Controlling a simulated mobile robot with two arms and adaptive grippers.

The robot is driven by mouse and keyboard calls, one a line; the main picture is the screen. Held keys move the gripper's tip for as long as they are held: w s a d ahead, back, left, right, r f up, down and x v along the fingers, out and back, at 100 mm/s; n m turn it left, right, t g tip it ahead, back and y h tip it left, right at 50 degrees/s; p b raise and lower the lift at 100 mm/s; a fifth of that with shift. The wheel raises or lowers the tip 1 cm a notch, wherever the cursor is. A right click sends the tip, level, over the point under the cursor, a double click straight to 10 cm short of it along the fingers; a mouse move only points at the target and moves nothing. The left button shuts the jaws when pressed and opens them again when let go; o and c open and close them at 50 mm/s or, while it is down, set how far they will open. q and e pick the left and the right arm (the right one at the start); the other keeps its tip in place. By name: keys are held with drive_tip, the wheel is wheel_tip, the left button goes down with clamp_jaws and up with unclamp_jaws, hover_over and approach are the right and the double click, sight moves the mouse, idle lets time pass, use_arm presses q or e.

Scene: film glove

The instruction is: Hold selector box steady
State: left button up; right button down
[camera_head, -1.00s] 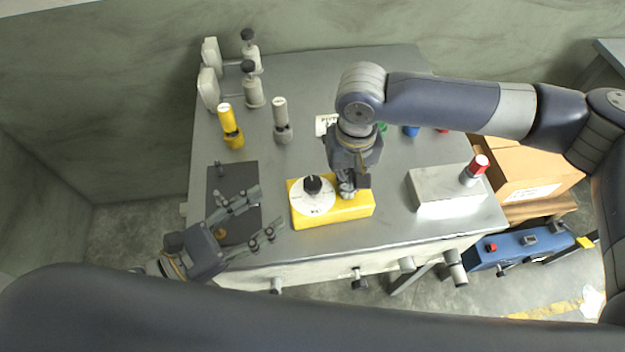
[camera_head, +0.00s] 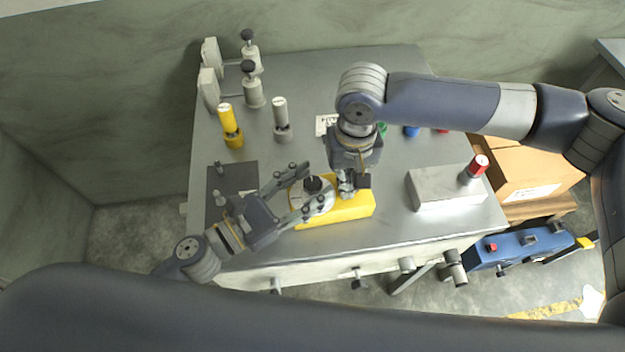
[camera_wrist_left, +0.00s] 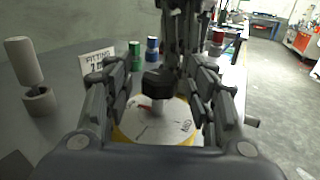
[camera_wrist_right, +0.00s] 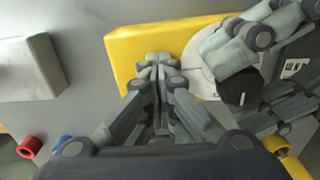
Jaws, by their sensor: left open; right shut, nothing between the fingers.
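The yellow selector box (camera_head: 348,207) lies on the grey table, with a white dial and a black knob (camera_head: 313,184) on its left part. My left gripper (camera_head: 305,188) is open, its fingers on either side of the knob and over the dial. In the left wrist view the knob (camera_wrist_left: 158,84) stands between the spread fingers. My right gripper (camera_head: 347,194) is shut and points down at the right part of the box. In the right wrist view its closed fingertips (camera_wrist_right: 159,60) are over the yellow top (camera_wrist_right: 140,52); I cannot tell whether they touch it.
A grey metal block (camera_head: 440,190) with a red-capped post (camera_head: 478,166) stands to the right. A yellow cylinder (camera_head: 229,122) and a grey cylinder (camera_head: 281,118) stand behind left. A dark plate (camera_head: 232,175) lies left of the box. A cardboard box (camera_head: 520,165) is beyond the table's right edge.

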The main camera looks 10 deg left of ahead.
use_arm(q)
drive_tip(key=shift+w+d, duration=0.35)
drive_tip(key=shift+d, duration=0.05)
drive_tip(key=shift+c, duration=0.2)
drive_tip(key=c, duration=1)
drive_tip(key=shift+c, duration=0.2)
drive_tip(key=shift+m+g+h, duration=0.3)
drive_tip(key=shift+g, duration=0.1)
